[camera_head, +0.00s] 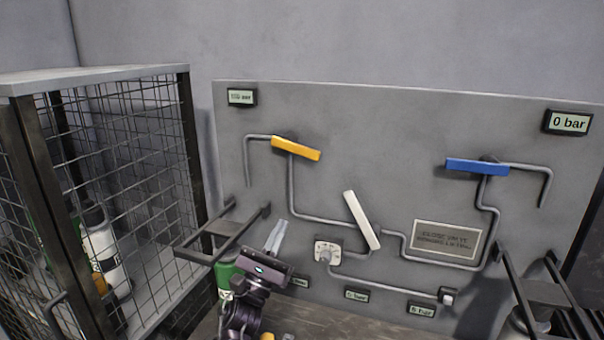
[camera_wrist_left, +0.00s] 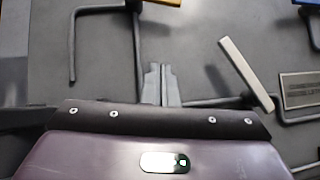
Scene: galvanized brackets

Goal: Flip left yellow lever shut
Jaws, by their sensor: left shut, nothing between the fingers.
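The yellow lever (camera_head: 296,148) is at the upper left of the grey panel, lying nearly level and tilted down to the right, on a bent pipe. In the left wrist view only a bit of the yellow lever (camera_wrist_left: 163,2) shows at the top edge. My left gripper (camera_head: 277,236) is below the yellow lever, in front of the panel, fingers together and pointing up. In the left wrist view the closed fingers (camera_wrist_left: 160,82) hold nothing and are apart from the lever. My right gripper is not in view.
A white lever (camera_head: 361,220) and a blue lever (camera_head: 477,166) are on the panel (camera_head: 400,130). A bracket (camera_head: 222,230) juts out on the left, beside a wire cage (camera_head: 140,170) with bottles.

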